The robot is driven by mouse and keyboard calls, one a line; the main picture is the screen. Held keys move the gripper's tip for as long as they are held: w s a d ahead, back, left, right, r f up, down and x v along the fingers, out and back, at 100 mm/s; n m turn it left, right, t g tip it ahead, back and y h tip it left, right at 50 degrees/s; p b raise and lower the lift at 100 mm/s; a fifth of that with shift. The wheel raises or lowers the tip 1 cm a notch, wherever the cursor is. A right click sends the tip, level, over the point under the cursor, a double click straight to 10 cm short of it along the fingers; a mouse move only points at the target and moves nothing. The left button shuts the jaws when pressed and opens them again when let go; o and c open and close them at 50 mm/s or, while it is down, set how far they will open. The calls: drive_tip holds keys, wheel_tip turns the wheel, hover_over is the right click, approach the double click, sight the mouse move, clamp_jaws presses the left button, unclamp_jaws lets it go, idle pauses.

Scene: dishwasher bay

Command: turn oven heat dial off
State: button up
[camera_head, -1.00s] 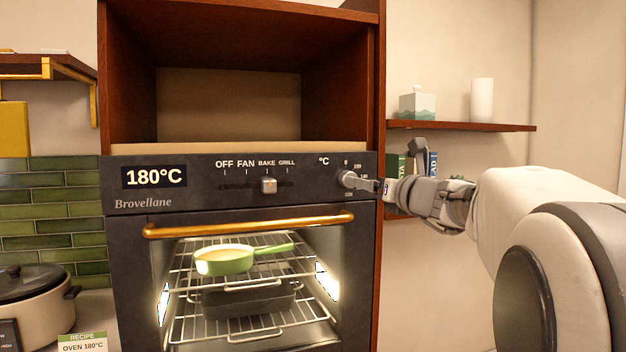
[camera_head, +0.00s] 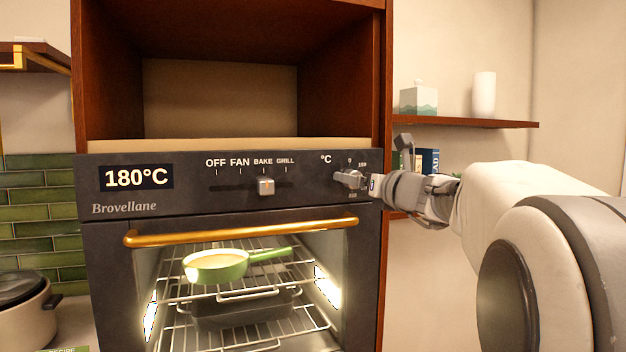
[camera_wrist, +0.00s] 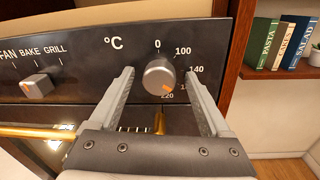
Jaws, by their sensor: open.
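The oven heat dial (camera_wrist: 158,75) is a round grey knob with an orange mark, under the °C sign on the oven's dark control panel. Its orange mark points to the lower right, near the higher numbers. In the head view the dial (camera_head: 345,178) is partly hidden by my gripper (camera_head: 362,180). In the wrist view my gripper (camera_wrist: 168,100) is open, with one finger on each side of the dial. I cannot tell whether the fingers touch it. The oven display (camera_head: 136,177) reads 180°C.
A mode slider (camera_head: 265,186) sits at BAKE. The gold oven door handle (camera_head: 240,229) runs below the panel. A green pan (camera_head: 218,266) stands on the rack inside the lit oven. A shelf (camera_head: 470,122) and books (camera_wrist: 285,45) are to the right.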

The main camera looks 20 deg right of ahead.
drive_tip(key=shift+s, duration=0.1)
clamp_jaws()
idle(0.3)
